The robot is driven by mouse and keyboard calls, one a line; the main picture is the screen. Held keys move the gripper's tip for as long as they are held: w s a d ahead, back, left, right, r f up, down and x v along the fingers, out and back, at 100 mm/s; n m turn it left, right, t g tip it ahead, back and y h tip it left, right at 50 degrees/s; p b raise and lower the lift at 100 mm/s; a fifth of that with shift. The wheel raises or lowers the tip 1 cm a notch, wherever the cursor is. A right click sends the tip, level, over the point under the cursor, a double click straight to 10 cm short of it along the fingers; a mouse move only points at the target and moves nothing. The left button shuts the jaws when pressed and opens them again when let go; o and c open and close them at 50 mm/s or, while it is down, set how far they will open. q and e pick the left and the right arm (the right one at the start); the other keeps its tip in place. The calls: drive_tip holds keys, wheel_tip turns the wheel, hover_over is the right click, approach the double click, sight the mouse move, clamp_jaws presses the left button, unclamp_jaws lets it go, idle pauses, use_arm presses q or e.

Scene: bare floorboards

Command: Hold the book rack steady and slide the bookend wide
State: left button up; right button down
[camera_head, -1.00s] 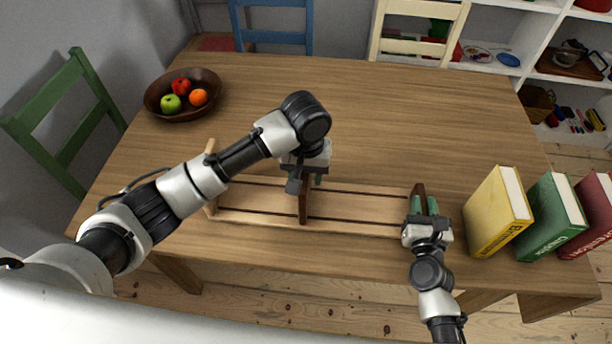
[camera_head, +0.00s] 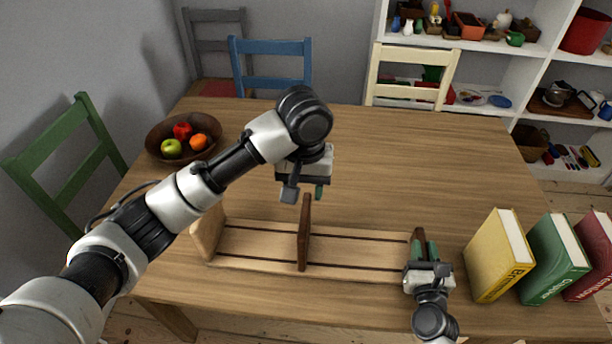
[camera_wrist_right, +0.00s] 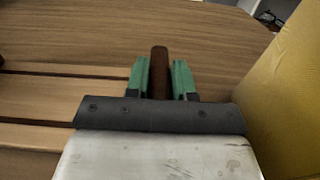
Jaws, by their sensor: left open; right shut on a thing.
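The light wooden book rack (camera_head: 355,252) lies along the table's near side, with a pale end board (camera_head: 208,232) at its left. A dark brown upright bookend (camera_head: 304,240) stands across the rack's middle. A second dark upright board (camera_head: 419,238) stands at the rack's right end. My right gripper (camera_head: 422,254) is shut on that right board; in the right wrist view the board (camera_wrist_right: 159,75) is between the green finger pads (camera_wrist_right: 159,80). My left gripper (camera_head: 304,192) is open, above and just behind the middle bookend, apparently clear of it.
A yellow book (camera_head: 492,262), a green book (camera_head: 552,265) and a red book (camera_head: 597,250) stand just right of my right gripper. A fruit bowl (camera_head: 160,135) is at the far left. The table's back middle is clear. Chairs and shelves stand beyond.

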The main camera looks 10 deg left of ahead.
drive_tip(key=c, duration=0.9)
unclamp_jaws()
drive_tip(key=shift+d, duration=0.1)
